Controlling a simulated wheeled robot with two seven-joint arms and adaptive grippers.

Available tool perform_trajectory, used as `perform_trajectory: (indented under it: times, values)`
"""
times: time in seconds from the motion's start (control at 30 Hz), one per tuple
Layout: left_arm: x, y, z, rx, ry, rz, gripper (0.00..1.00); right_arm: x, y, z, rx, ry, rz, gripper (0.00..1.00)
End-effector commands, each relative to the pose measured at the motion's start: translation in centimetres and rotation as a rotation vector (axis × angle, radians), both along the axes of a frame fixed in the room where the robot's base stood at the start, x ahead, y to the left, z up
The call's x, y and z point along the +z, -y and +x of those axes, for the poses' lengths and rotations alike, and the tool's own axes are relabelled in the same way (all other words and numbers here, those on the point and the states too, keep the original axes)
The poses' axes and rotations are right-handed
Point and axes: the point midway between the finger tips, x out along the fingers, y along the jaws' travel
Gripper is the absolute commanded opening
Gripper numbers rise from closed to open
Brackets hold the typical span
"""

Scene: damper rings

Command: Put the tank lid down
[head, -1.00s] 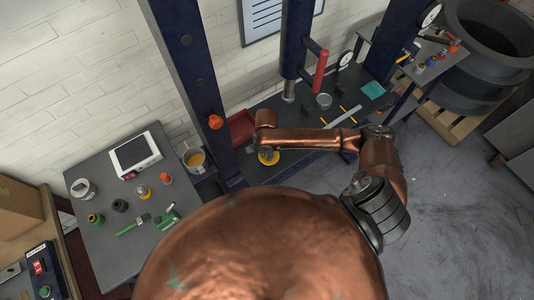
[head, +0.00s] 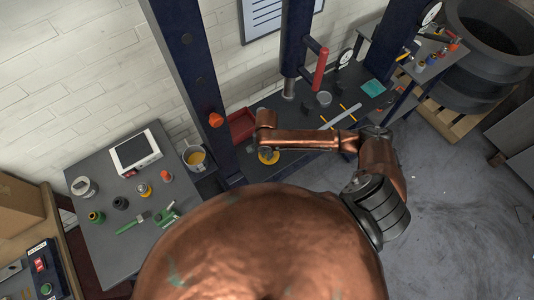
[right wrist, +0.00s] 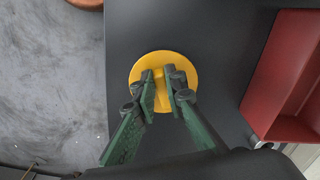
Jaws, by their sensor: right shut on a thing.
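The tank lid, a yellow disc (right wrist: 182,66) with a raised bar across its middle, lies in the upper middle of the right wrist view. My right gripper (right wrist: 164,78) is shut on that bar, with a finger on each side. In the head view the lid (head: 268,158) shows partly under my right gripper (head: 264,150), at the left part of the dark bench (head: 290,105). I cannot tell for certain whether the lid touches the bench top. My left gripper is not in view.
A red bin (right wrist: 290,85) stands right of the lid, with dark bench top between them. A yellow-filled beaker (head: 194,158) is left of a blue press column (head: 200,90). A grey table (head: 120,200) at left holds a scale and small parts. Tools lie right on the bench.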

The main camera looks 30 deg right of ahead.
Motion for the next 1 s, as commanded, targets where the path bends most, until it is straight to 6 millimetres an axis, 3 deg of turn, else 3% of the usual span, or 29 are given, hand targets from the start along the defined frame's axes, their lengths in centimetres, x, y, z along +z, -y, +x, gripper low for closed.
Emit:
perform_trajectory:
  times: [0.43, 0.47, 0.73, 1.0]
  values:
    - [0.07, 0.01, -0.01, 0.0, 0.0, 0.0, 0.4, -0.46, 0.0, -0.03, 0.0, -0.001, 0.0, 0.0]
    - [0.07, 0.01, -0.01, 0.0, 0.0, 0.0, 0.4, -0.47, 0.01, -0.03, 0.0, -0.001, 0.0, 0.12]
    - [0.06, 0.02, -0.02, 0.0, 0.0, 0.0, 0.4, -0.45, 0.01, 0.0, 0.0, 0.0, 0.0, 0.3]
    - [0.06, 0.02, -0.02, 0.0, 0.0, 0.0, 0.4, -0.45, 0.03, -0.01, 0.0, 0.0, 0.0, 0.31]
